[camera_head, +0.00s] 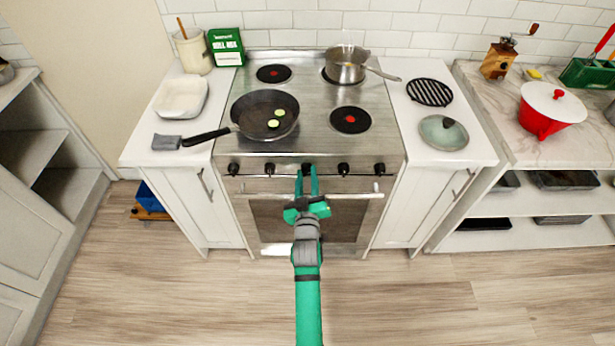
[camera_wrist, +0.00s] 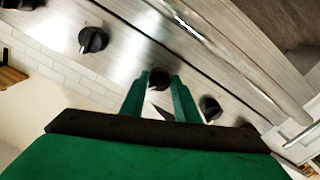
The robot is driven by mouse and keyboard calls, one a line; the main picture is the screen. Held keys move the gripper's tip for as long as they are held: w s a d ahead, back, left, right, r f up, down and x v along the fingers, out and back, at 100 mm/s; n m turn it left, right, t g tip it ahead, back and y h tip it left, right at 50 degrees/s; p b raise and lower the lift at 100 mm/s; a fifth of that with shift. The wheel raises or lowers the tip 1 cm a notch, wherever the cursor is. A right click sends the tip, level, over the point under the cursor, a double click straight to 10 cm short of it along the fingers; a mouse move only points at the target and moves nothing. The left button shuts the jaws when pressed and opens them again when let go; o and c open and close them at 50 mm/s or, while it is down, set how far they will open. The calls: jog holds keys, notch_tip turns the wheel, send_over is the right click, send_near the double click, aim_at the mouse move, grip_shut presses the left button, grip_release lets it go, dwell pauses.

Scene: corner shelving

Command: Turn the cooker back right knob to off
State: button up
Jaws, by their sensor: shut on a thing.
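The cooker (camera_head: 310,140) has a steel front panel with a row of several black knobs. My gripper (camera_head: 307,178) reaches up to the panel from below. Its green fingers are shut on the middle knob (camera_head: 307,167), one finger on each side. In the wrist view, my gripper (camera_wrist: 157,88) has the same dark knob (camera_wrist: 159,77) between its fingertips. Other knobs stand free to the left (camera_head: 269,169) and right (camera_head: 343,169). I see no labels showing which knob is the back right one, and the held knob's setting cannot be read.
The oven handle (camera_head: 352,187) runs just below the knobs, close to my gripper. A saucepan (camera_head: 345,70) stands on the back right burner. The floor before the cooker is clear.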

jog(key=shift+w+n, duration=0.1)
jog(key=shift+n, duration=3.5)
jog(key=o, duration=1)
jog(key=shift+o, duration=0.2)
